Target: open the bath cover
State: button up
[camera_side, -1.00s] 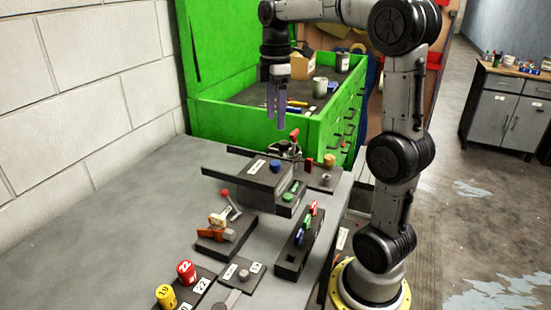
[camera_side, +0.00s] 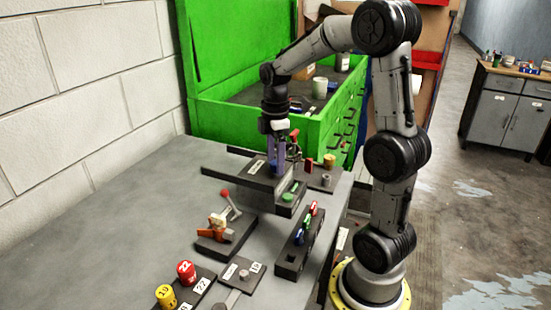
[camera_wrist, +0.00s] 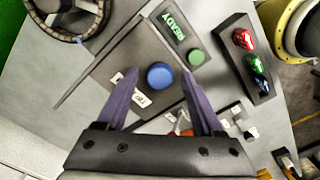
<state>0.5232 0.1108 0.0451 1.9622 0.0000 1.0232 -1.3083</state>
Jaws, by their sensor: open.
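The bath cover looks to be the flat grey plate (camera_side: 238,166) with a blue round knob and a white label, on a dark fixture at the far part of the table. In the wrist view the blue knob (camera_wrist: 160,76) stands on the plate (camera_wrist: 125,65), ahead of and between my fingers. My gripper (camera_side: 276,172) is open and points down over the plate, its purple fingers hiding most of the knob in the side view. I cannot tell the exact height above the knob.
A green button (camera_wrist: 195,57) beside a READY sign sits next to the plate. A block with red, green and blue pieces (camera_wrist: 246,60) is close by. A red-handled lever (camera_side: 231,204) stands nearer on the table. The table's left side is clear.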

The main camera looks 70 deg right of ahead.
grip_shut()
dwell(1.4)
